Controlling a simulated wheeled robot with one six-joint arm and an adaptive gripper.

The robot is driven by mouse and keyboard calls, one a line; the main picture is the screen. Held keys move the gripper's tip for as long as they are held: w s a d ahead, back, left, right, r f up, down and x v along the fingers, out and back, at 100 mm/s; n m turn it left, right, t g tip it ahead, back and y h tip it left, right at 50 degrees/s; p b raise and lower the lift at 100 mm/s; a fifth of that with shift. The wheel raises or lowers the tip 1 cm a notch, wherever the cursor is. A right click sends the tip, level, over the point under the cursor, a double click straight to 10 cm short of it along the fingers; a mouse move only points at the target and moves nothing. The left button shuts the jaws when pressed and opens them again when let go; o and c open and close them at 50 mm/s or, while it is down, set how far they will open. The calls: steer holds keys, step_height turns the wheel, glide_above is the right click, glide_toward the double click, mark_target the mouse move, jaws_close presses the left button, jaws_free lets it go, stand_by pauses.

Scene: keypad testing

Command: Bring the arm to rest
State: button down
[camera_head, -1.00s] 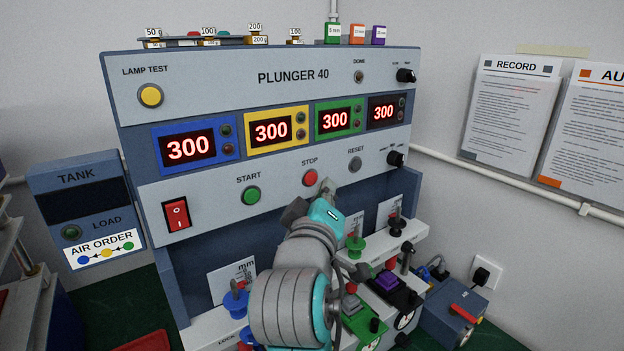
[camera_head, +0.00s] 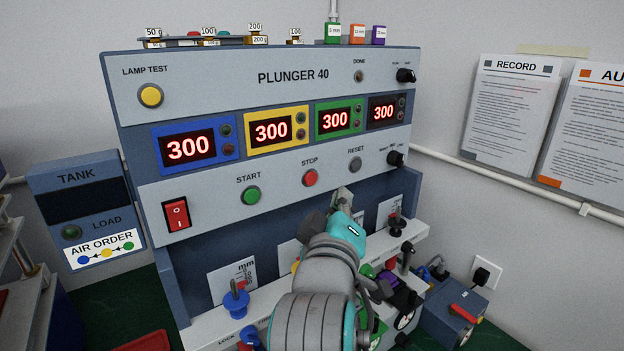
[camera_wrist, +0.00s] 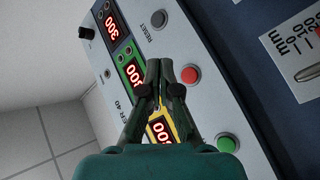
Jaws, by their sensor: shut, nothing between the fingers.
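My gripper (camera_head: 343,197) is in front of the PLUNGER 40 machine (camera_head: 292,78), below and right of the red STOP button (camera_head: 310,178) in the head view. It is shut and empty. In the wrist view my gripper (camera_wrist: 157,80) points at the panel, its closed fingers overlapping the yellow-framed and green-framed displays (camera_wrist: 133,70). The STOP button (camera_wrist: 190,74) shows just right of the fingers, apparently apart from them. All displays read 300. My arm hides part of the lower plunger stations.
A blue plunger (camera_head: 236,303) and a black-topped one (camera_head: 396,226) stand on the white ledge. A blue box with a red lever (camera_head: 462,311) sits at the right. The TANK unit (camera_head: 80,190) stands left. Small weights line the machine's top.

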steer(key=shift+f, duration=0.1)
steer(key=s+d+f+y, duration=0.2)
steer(key=s+f, duration=0.2)
steer(key=f, duration=0.6)
steer(key=s+d+f+n+g+y, duration=0.1)
steer(key=s+d+f, duration=0.25)
steer(key=f, duration=0.65)
steer(key=s+d+f+y, duration=0.15)
steer(key=s+f, duration=0.25)
steer(key=f, duration=0.7)
steer(key=s+d+f+m+g, duration=0.1)
steer(key=s+d+f, duration=0.1)
steer(key=s+f, duration=0.35)
steer(key=s+d+f+m+g, duration=0.1)
steer(key=s+d+f+m, duration=0.1)
steer(key=s, duration=0.7)
steer(key=s+d+m, duration=0.2)
steer(key=s+m, duration=0.3)
steer(key=s, duration=1.3)
steer(key=shift+d+r+g, duration=0.2)
steer(key=shift+d+g, duration=0.05)
steer(key=shift+g, duration=0.05)
steer(key=shift+s+h, duration=0.1)
steer(key=shift+h, duration=0.15)
